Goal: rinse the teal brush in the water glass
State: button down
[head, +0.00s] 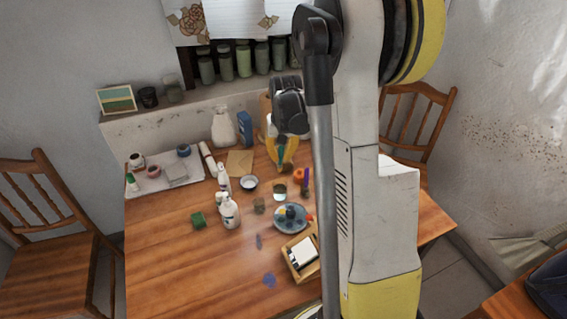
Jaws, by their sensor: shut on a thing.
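The brush's lower end is too small to make out. A clear glass (280,195), which looks like the water glass, stands on the table just in front of and below my gripper. The brush appears apart from it. A smaller, darker glass (259,206) stands to its left.
A blue palette plate (279,222) and a wooden box (293,266) lie in front of the glass. White bottles (230,214), a small bowl (249,183) and a green block (198,220) stand left. An orange item (299,175) is right. The table's front left is clear.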

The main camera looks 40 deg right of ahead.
jog(key=shift+f+b, duration=4.35)
jog(key=shift+f, duration=1.6)
jog(key=shift+s, duration=0.1)
jog(key=shift+s+a, duration=0.1)
jog(key=shift+s, duration=0.1)
jog(key=shift+w, duration=0.1)
jog(key=shift+w+d, duration=0.2)
jog(key=shift+w, duration=0.25)
jog(key=shift+s+d, duration=0.2)
jog(key=shift+s, duration=0.2)
jog(key=shift+w+a, duration=0.1)
jog(key=shift+a, duration=0.1)
